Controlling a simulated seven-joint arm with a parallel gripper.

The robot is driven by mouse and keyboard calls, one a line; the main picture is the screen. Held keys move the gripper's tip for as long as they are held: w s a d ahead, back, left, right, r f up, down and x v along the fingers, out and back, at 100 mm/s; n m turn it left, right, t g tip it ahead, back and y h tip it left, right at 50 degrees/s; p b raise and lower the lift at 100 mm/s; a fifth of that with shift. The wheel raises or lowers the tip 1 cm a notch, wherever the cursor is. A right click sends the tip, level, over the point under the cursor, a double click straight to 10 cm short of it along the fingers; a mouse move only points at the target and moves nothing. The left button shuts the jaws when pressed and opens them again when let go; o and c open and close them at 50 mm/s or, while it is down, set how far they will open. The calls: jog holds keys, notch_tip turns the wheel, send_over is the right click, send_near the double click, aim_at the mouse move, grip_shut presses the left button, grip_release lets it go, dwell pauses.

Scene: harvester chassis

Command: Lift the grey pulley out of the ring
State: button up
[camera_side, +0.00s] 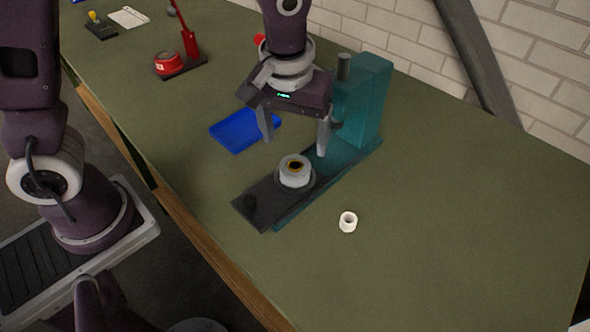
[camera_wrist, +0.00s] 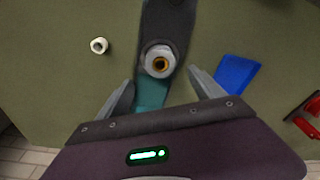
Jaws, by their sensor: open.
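The grey pulley (camera_side: 295,172) is a pale, round, short piece with an orange-rimmed dark centre. It sits upright on the dark base plate (camera_side: 270,193) of a teal press-like stand. The dark ring shows only as a thin edge around its foot, and the rest is hidden. My gripper (camera_side: 295,146) is open and empty, pointing down, with its fingers above and slightly behind the pulley. In the wrist view the pulley (camera_wrist: 158,62) lies just beyond the fingertips, roughly centred between them, and no contact shows.
The teal stand's column (camera_side: 366,100) rises close beside my right finger. A small white collar (camera_side: 348,222) lies on the green table in front. A blue tray (camera_side: 233,133) lies to the left, and a red device (camera_side: 168,63) stands at the back left. The right of the table is clear.

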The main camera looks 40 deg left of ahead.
aim_at(295, 165)
jog(key=f, duration=0.7)
jog(key=shift+w+a, duration=0.2)
jog(key=c, duration=1.5)
